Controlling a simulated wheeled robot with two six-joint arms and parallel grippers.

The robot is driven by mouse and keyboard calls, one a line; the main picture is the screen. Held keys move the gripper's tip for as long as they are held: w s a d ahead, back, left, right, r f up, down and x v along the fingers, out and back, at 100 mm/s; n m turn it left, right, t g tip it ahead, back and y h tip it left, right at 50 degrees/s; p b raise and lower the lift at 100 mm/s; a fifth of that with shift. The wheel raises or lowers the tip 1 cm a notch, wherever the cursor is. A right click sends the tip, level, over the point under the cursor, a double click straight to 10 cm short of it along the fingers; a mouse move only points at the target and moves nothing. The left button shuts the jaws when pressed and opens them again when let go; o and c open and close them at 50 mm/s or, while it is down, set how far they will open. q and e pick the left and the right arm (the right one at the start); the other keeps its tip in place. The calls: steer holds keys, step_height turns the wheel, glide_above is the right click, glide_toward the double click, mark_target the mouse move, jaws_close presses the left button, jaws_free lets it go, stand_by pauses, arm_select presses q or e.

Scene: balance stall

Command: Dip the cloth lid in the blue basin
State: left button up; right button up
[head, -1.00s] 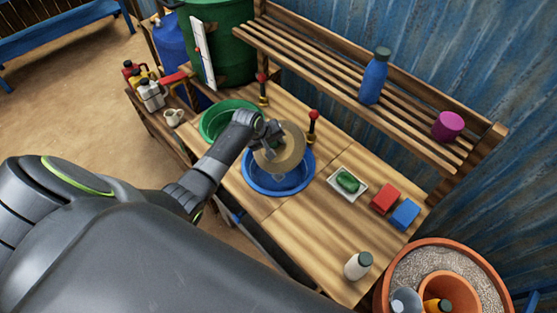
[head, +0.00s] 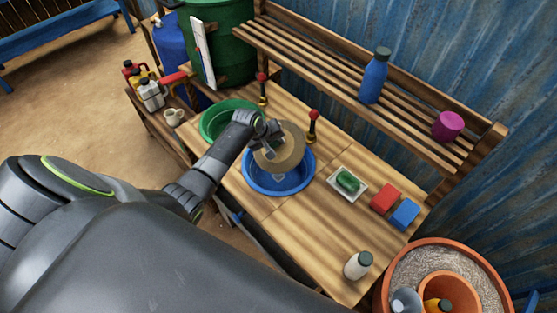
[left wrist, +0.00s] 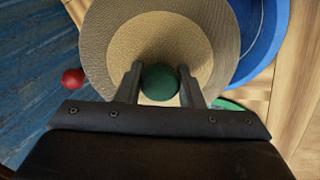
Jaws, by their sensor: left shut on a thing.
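The cloth lid (head: 285,150) is a tan round disc held by my left gripper (head: 268,133), above the back part of the blue basin (head: 279,187). In the left wrist view the two fingers (left wrist: 160,88) are shut on a green round knob (left wrist: 160,83) in the middle of the lid (left wrist: 210,25). The lid looks tilted in the head view. The blue basin (left wrist: 270,40) shows partly behind the lid in the left wrist view. Whether the lid touches the basin or any water in it cannot be told. My right gripper is not in view.
A green basin (head: 220,122) stands left of the blue one. Red-knobbed posts (head: 313,122) stand close behind. A soap dish (head: 347,184), red block (head: 384,198), blue block (head: 405,214) and white bottle (head: 357,265) are to the right. The front bench is clear.

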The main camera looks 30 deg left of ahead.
arm_select(q)
steer(key=shift+r, duration=0.1)
stand_by(0.5)
steer(key=shift+r, duration=1.95)
steer(key=shift+f, duration=0.15)
step_height(320, 180, down, 14)
steer(key=b, duration=1.4)
steer(key=shift+f, duration=0.15)
